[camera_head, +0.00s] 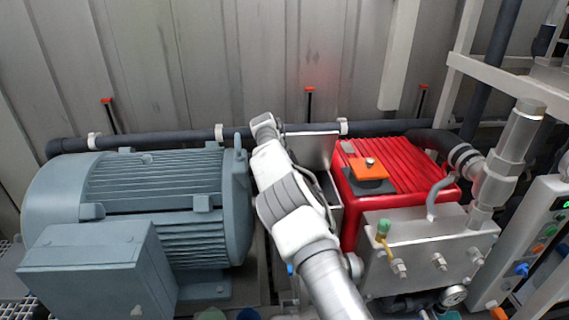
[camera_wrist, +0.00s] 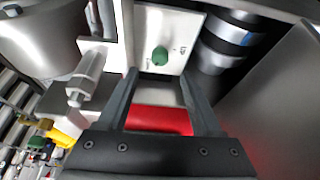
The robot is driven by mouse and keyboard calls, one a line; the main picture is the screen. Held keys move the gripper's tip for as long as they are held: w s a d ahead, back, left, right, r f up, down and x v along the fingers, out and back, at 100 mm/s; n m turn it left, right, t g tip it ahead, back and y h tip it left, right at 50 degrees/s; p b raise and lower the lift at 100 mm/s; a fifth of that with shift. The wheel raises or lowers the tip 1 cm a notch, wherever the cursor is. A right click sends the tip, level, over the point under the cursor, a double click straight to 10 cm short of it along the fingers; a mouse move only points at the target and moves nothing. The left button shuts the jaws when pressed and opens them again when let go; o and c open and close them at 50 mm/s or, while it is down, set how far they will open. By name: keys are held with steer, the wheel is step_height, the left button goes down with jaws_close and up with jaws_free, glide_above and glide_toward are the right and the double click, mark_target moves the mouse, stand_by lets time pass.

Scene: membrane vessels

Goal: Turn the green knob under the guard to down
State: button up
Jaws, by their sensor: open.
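A round green knob (camera_wrist: 160,55) sits on a pale upright plate (camera_wrist: 178,22) in the wrist view, with small dark marks beside it. Which way the knob points is too small to tell. My gripper (camera_wrist: 158,74) is open, its two dark fingers reaching toward the plate. The knob appears between and just beyond the fingertips, with nothing held. A grey metal piece and a red surface (camera_wrist: 160,120) show between the fingers. I cannot tell which part is the guard. In the head view my arm hides the gripper, and I cannot make out this knob.
A large grey-blue motor (camera_head: 150,205) stands left of my arm. A red ribbed housing (camera_head: 410,165) and a metal block (camera_head: 430,250) with a green-capped yellow fitting (camera_head: 383,230) stand right. A dark pipe (camera_head: 180,138) runs along the back wall.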

steer(key=p+v, duration=0.4)
steer(key=v, duration=0.6)
steer(key=shift+a+r, duration=0.15)
steer(key=shift+r, duration=0.1)
